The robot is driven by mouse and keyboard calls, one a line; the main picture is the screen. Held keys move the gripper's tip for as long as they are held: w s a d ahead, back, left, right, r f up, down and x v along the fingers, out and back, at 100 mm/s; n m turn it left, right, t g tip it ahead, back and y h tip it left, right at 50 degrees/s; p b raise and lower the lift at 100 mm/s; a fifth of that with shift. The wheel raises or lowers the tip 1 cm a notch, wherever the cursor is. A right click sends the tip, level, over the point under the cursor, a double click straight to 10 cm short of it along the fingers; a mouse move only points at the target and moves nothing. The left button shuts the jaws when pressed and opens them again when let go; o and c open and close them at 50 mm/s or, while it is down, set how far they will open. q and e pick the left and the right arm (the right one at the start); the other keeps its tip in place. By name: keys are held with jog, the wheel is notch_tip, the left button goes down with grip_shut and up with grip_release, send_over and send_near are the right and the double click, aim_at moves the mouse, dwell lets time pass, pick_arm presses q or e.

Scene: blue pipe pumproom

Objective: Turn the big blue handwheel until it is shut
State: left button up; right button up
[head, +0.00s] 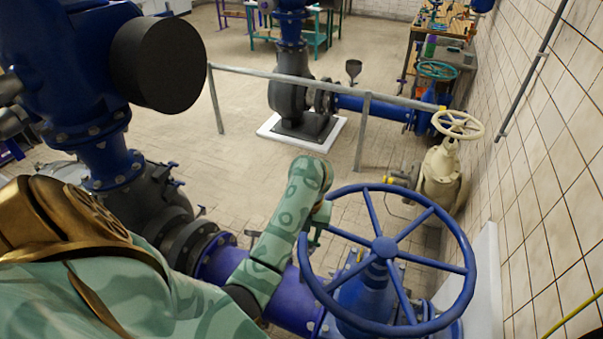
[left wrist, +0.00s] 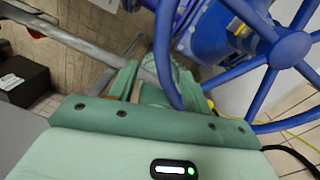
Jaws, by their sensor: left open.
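The big blue handwheel (head: 384,247) stands at the lower right of the head view, with several spokes, on a blue valve over the pipe. In the left wrist view its hub and spokes (left wrist: 290,48) fill the upper right. My left arm reaches to the wheel's left rim, and my left gripper (head: 317,232) is at the rim's upper left, partly hidden by my arm. My right gripper is not in view.
A cream valve with a cream handwheel (head: 458,125) stands behind the blue wheel, near the tiled wall (head: 550,150) on the right. A grey railing (head: 300,82) crosses behind. A large blue pump (head: 70,60) stands at the left. Open floor (head: 230,130) lies between.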

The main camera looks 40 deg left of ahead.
aim_at(303, 248)
pick_arm(q)
jog(key=f, duration=0.2)
jog(key=d+f+b, duration=0.1)
jog(key=f, duration=0.1)
jog(key=shift+w+f, duration=0.2)
jog(key=shift+f, duration=0.1)
jog(key=shift+a+f+b, duration=0.3)
jog(key=shift+a+f, duration=0.05)
jog(key=shift+f, duration=0.5)
jog(key=shift+s+a+f, duration=0.1)
jog(key=shift+a+f, duration=0.15)
jog(key=shift+f, duration=0.3)
jog(key=shift+s+a+f, duration=0.1)
jog(key=shift+a+f, duration=0.15)
jog(key=shift+f, duration=0.25)
jog(key=shift+w+d, duration=0.15)
jog(key=c, duration=0.9)
grip_shut()
jog(key=shift+w, duration=0.1)
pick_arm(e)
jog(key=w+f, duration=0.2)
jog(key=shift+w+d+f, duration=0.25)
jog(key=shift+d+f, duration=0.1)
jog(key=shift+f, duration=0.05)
